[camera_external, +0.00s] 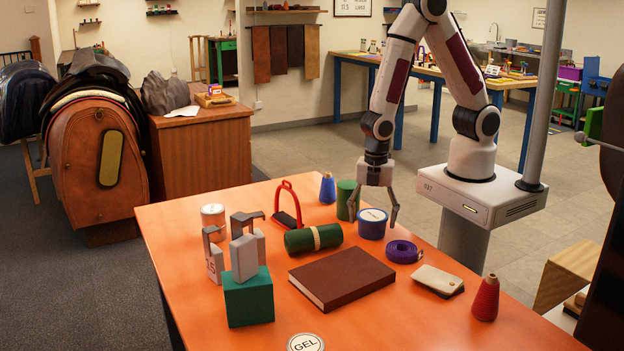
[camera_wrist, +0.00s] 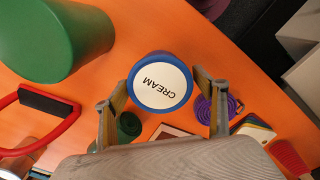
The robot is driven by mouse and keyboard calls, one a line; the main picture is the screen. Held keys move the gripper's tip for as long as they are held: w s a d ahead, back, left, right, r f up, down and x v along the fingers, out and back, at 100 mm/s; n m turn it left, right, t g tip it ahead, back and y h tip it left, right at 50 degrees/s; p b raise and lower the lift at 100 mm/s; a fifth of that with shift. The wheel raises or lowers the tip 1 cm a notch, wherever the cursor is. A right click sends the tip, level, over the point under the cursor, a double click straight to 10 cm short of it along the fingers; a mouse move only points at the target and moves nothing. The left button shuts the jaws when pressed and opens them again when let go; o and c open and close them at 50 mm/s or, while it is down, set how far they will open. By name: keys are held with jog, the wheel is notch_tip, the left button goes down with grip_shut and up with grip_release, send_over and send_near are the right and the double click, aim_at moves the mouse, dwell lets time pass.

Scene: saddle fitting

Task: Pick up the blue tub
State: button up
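The blue tub (camera_external: 372,226) stands upright on the orange table, with a round white lid label. In the wrist view the tub (camera_wrist: 160,82) shows the word CREAM on its label. My gripper (camera_external: 373,217) is open above the tub, its fingers spread to either side of it. In the wrist view the two fingertips of my gripper (camera_wrist: 162,88) flank the tub, with a gap visible on the right and a narrower one on the left. The exact height of the fingertips over the table is hard to tell.
A green cylinder (camera_external: 347,200) stands close behind the tub. A purple tape roll (camera_external: 403,252) lies just right of it.

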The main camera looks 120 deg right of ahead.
aim_at(373, 214)
jog(key=c, duration=0.8)
jog(key=shift+r, duration=0.15)
jog(key=shift+r, duration=4.85)
